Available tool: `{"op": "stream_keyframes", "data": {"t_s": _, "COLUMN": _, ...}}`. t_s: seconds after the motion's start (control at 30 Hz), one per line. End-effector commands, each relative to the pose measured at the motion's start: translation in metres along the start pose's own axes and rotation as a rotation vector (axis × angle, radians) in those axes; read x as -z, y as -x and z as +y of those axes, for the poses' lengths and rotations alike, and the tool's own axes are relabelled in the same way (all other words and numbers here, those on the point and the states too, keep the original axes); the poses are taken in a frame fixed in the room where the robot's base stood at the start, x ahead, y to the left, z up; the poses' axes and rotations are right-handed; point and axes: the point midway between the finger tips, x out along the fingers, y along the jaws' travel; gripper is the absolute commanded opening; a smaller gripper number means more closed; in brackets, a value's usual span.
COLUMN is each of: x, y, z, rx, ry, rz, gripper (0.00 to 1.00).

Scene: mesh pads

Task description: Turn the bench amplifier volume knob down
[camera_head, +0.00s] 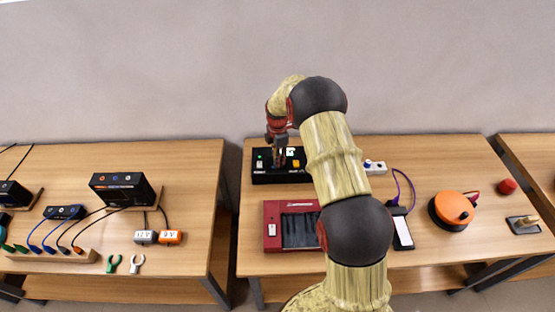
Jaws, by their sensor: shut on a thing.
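A black box (268,180), which looks like the bench amplifier, sits at the back left of the middle table. Its top carries a green light or button and small white and orange parts. My gripper (280,160) reaches down onto the box's top from above. It is shut on what looks like the volume knob, which the fingers mostly hide. The knob's turn angle and markings are too small to read. My arm covers the area right of the box.
A red device with a black slotted panel (300,231) lies in front of the box, partly behind my arm. To the right are a phone-like device (403,231), an orange round device (452,210) and a red knob (507,186). The left table (200,190) holds other electronics and cables.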

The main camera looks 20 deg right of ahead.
Motion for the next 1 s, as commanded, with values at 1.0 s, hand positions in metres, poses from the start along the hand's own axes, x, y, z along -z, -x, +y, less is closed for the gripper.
{"op": "stream_keyframes", "data": {"t_s": 1.0, "x": -0.0002, "y": 0.0087, "z": 0.0008, "rx": -0.002, "ry": -0.001, "rz": -0.001, "gripper": 0.39}}
